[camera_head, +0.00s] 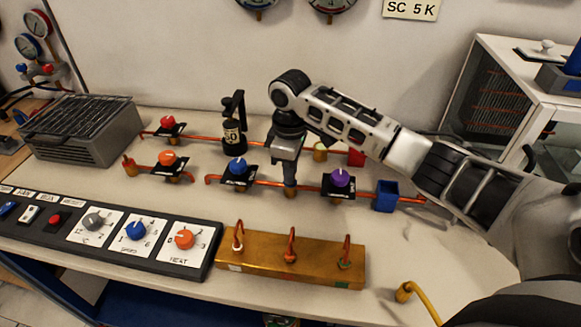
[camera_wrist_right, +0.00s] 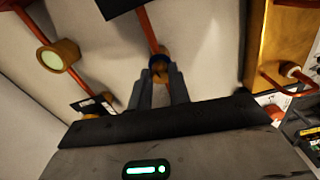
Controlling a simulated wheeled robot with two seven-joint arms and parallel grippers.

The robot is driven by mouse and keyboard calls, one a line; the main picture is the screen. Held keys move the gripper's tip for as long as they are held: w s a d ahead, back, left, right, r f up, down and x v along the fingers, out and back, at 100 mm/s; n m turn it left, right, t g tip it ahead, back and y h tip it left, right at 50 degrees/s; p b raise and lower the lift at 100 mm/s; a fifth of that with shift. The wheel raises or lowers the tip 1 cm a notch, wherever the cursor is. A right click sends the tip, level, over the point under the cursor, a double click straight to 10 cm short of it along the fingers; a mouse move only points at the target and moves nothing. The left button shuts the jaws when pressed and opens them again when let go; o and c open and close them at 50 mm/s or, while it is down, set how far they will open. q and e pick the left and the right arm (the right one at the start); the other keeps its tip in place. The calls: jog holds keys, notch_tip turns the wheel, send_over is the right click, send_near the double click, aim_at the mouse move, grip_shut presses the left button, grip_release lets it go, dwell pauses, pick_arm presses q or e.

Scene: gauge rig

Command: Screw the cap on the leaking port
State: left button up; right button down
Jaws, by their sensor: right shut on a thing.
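My right gripper (camera_head: 290,184) points straight down at the middle red pipe, between the blue-knob valve and the purple-knob valve. In the right wrist view its fingertips (camera_wrist_right: 160,76) are closed around a small dark piece, which looks like the cap (camera_wrist_right: 158,66), at a brass port on the pipe. The brass port (camera_head: 291,193) shows just below the fingertips in the head view. The fingers hide most of the cap, and I cannot tell how far it sits on the port. No leak is clearly visible. My left gripper is not in view.
A blue-knob valve (camera_head: 238,171) and a purple-knob valve (camera_head: 340,179) flank my gripper. A brass block (camera_head: 290,262) with red hooks and a control panel (camera_head: 110,232) lie in front.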

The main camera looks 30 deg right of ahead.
jog(key=m, duration=0.3)
jog(key=shift+m, duration=0.9)
jog(key=shift+r+m, duration=0.1)
jog(key=shift+m, duration=1.2)
jog(key=c, duration=0.9)
grip_release()
notch_tip(320, 180, up, 16)
